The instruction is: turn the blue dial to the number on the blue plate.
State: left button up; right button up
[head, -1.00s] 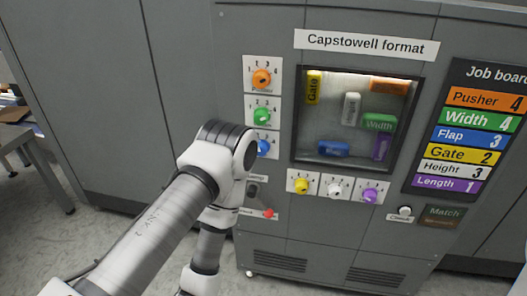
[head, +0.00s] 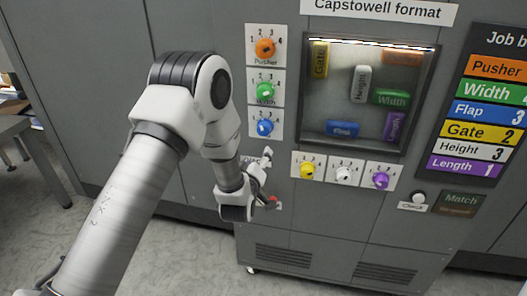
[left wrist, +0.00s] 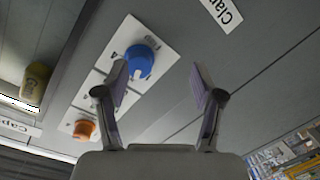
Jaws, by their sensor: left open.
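The blue dial (head: 265,127) is on a white plate, lowest in the left column of dials on the grey machine. In the left wrist view the blue dial (left wrist: 139,62) shows close to the left finger, beyond the fingertips; its pointer setting is too small to read. The blue plate (head: 488,113) on the job board reads Flap 3. My left gripper (head: 267,178) is in front of the machine, just below the blue dial. The left wrist view shows its jaws (left wrist: 158,80) open and empty. My right gripper is not in view.
An orange dial (head: 265,47) and a green dial (head: 265,90) sit above the blue one. Yellow (head: 307,170), white (head: 343,173) and purple (head: 380,179) dials are to the right, under a window (head: 300,100) with coloured blocks.

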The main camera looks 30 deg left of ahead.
aim_at(263, 131)
pick_arm(q)
jog(key=shift+n+t+y, duration=0.3)
jog(key=shift+t, duration=0.3)
jog(key=w+r, duration=0.1)
jog(key=w, duration=0.2)
jog(key=w+a+r+p, duration=0.1)
jog(key=w+r, duration=0.1)
jog(key=w+a+r, duration=0.1)
jog(key=w, duration=0.2)
jog(key=shift+w+a+r, duration=0.2)
jog(key=shift+w+a, duration=0.05)
jog(key=shift+w, duration=0.1)
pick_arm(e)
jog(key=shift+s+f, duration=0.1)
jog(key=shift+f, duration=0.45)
pick_arm(q)
jog(key=c, duration=1.1)
